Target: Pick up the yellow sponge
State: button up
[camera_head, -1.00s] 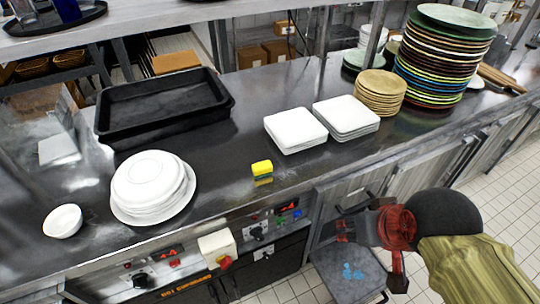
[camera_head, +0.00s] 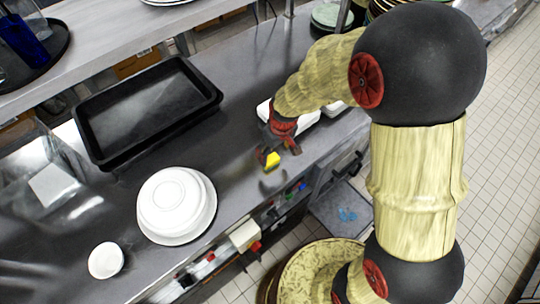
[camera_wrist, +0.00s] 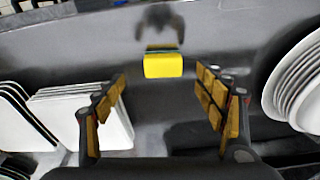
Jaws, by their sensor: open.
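The yellow sponge (camera_head: 271,161) lies on the dark metal counter near its front edge. It also shows in the wrist view (camera_wrist: 163,66), at the upper middle, with a thin darker layer along its far side. My gripper (camera_head: 279,153) is over the counter right at the sponge in the head view. In the wrist view my gripper (camera_wrist: 168,108) is open and empty, its two padded fingers wide apart. The sponge appears ahead of the fingertips and lines up with the gap between them. I see no finger touching it.
Stacked white square plates (camera_wrist: 80,115) stand close to one finger; my arm partly hides them in the head view. A stack of round white plates (camera_head: 174,205), a small white bowl (camera_head: 106,260) and a black tray (camera_head: 148,112) stand to the left. Counter around the sponge is clear.

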aim_at(270, 159)
notch_tip(270, 159, down, 3)
jog(key=shift+w+a+r, duration=0.15)
jog(key=shift+w+a+f+b, duration=0.15)
jog(key=shift+w+a+f, duration=0.05)
jog(key=shift+f, duration=0.65)
jog(key=shift+w+a+f+b, duration=0.15)
jog(key=shift+f, duration=0.7)
jog(key=shift+w+a+f+b, duration=0.15)
jog(key=shift+w+a+f, duration=0.05)
jog(key=shift+f, duration=0.65)
jog(key=shift+c, duration=1.2)
jog(key=c, duration=0.8)
